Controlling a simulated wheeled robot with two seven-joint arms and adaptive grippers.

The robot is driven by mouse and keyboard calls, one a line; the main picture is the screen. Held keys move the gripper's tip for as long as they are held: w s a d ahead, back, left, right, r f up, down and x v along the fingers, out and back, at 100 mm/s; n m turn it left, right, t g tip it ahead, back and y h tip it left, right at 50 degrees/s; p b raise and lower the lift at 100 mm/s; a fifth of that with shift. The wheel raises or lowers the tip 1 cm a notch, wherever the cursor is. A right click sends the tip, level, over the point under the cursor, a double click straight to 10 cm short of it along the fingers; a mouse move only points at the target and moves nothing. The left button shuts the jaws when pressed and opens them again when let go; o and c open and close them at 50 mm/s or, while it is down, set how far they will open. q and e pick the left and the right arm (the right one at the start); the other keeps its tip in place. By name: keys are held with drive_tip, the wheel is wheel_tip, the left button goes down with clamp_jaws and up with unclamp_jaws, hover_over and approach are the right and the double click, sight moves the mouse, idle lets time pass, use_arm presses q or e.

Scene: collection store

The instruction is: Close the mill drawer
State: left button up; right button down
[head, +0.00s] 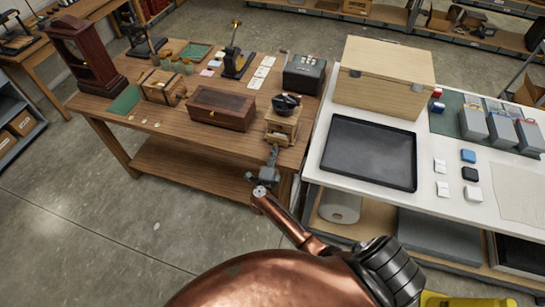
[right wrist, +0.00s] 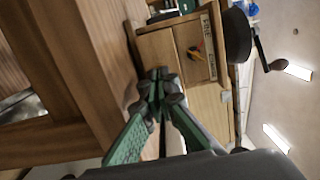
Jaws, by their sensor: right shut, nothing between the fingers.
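The mill (head: 283,122) is a small light-wood box with a dark bowl and crank on top, standing at the front right corner of the brown wooden table. In the right wrist view the mill (right wrist: 212,100) appears turned sideways, with a pale label and a small brass knob (right wrist: 194,54) on its wooden front. I cannot tell how far the drawer stands out. My right gripper (head: 272,155) is shut and empty, just in front of the mill's lower part. Its fingertips (right wrist: 160,78) overlap the mill's lower edge in the wrist view; contact is unclear. My left gripper is out of view.
A dark wooden box (head: 222,108) stands left of the mill, and a black device (head: 304,74) stands behind it. The white table (head: 316,160) with a black tray (head: 370,152) and a large wooden case (head: 383,80) is close on the right. Open floor lies to the left.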

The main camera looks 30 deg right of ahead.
sight(277, 144)
drive_tip(key=x, duration=0.3)
drive_tip(key=shift+d+f, duration=0.1)
drive_tip(key=shift+d, duration=0.15)
drive_tip(key=p+v, duration=0.1)
drive_tip(key=v, duration=0.3)
drive_tip(key=shift+a+p, duration=0.3)
drive_tip(key=shift+p, duration=0.05)
drive_tip(key=v, duration=0.9)
drive_tip(key=shift+s+a+b, duration=0.15)
drive_tip(key=shift+s+b, duration=0.15)
